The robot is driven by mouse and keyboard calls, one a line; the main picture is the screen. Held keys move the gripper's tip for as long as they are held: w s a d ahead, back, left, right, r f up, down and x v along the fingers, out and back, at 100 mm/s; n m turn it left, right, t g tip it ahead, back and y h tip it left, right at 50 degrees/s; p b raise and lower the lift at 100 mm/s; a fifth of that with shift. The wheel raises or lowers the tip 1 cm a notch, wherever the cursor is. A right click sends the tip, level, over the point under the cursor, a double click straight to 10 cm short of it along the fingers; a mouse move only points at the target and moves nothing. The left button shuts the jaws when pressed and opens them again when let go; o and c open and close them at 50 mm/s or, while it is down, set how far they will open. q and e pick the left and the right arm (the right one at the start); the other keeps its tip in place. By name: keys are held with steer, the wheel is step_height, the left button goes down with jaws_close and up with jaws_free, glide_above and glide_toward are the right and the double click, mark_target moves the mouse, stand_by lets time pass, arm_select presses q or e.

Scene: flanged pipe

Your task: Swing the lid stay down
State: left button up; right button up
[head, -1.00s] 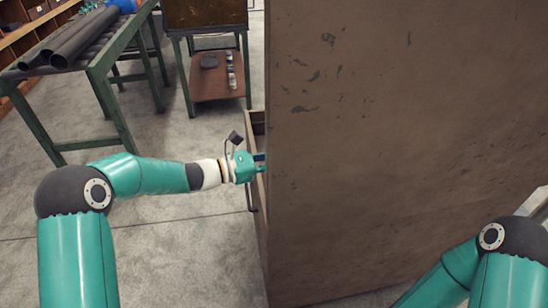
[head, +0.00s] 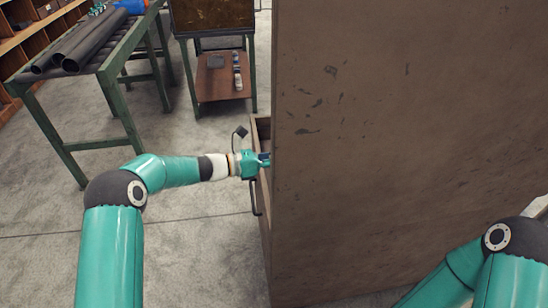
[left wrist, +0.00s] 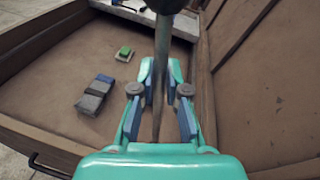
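The lid (head: 400,150) is a large brown scuffed panel standing up at the right of the head view. A dark rod, the lid stay (left wrist: 162,50), runs down the middle of the left wrist view, wide at the top and narrowing downward. My left gripper (left wrist: 161,82) is open, with one blue-padded finger on each side of the rod; a small gap seems to show beside it. In the head view my left gripper (head: 264,160) is at the lid's left edge, over the chest's rim. My right gripper is out of view; only its arm shows.
A green-framed table (head: 110,70) with dark pipes stands at the back left. Bare floor lies between.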

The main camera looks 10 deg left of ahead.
arm_select(q)
steer(key=o, duration=0.4)
steer(key=shift+w+d+f, duration=0.1)
steer(key=shift+d, duration=0.25)
steer(key=shift+w+a, duration=0.1)
steer(key=shift+a, duration=0.1)
steer(key=v, duration=1.2)
